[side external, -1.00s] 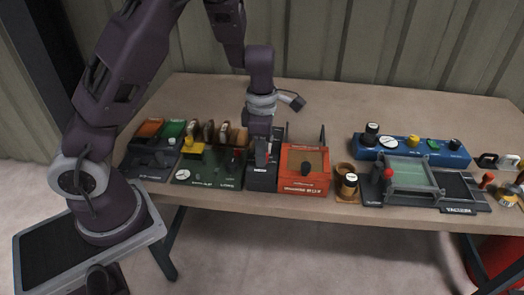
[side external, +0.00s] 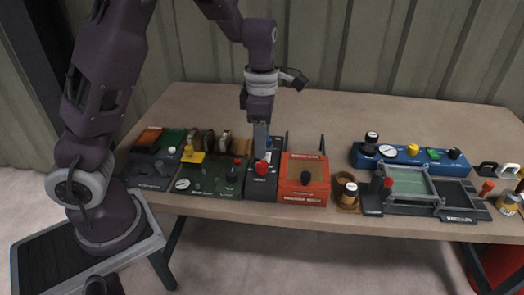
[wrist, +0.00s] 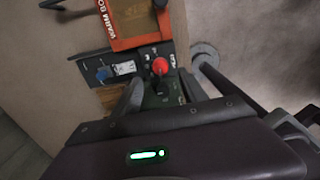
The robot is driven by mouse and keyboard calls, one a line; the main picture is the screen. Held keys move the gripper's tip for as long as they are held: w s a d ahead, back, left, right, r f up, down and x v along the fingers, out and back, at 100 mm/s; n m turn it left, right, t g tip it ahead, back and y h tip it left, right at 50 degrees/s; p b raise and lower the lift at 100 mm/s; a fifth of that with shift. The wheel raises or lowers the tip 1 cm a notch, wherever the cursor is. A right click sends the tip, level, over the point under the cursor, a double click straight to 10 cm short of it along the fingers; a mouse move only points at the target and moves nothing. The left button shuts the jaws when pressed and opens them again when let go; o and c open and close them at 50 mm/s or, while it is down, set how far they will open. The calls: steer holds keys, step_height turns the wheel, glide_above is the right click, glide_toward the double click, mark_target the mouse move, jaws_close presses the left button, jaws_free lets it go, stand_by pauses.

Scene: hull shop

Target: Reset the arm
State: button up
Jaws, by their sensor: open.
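A red round button (side external: 261,167) sits on a dark panel (side external: 262,186) with white lettering too small to read surely, left of the orange box. It also shows in the wrist view (wrist: 160,66), ahead of the fingers. My gripper (side external: 261,150) points down just above and behind the button. In the wrist view its two dark fingers (wrist: 162,90) stand apart on either side of the line to the button, with nothing held between them. I cannot tell whether a fingertip touches the button.
An orange box (side external: 304,180) stands close on the right, a green panel (side external: 212,183) with knobs on the left. Farther right are a small round jar (side external: 347,190), a blue control box (side external: 410,157) and a grey frame (side external: 407,186). The table's back (side external: 300,105) is clear.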

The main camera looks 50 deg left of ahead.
steer(key=s+d+r+m+t, duration=0.2)
steer(key=s+r+m, duration=0.4)
steer(key=s+m, duration=0.4)
steer(key=s+d+r+m+t, duration=0.3)
steer(key=s+r+m, duration=0.4)
steer(key=s+m, duration=0.4)
steer(key=m, duration=0.6)
steer(key=shift+r+t, duration=0.25)
steer(key=shift+t, duration=0.05)
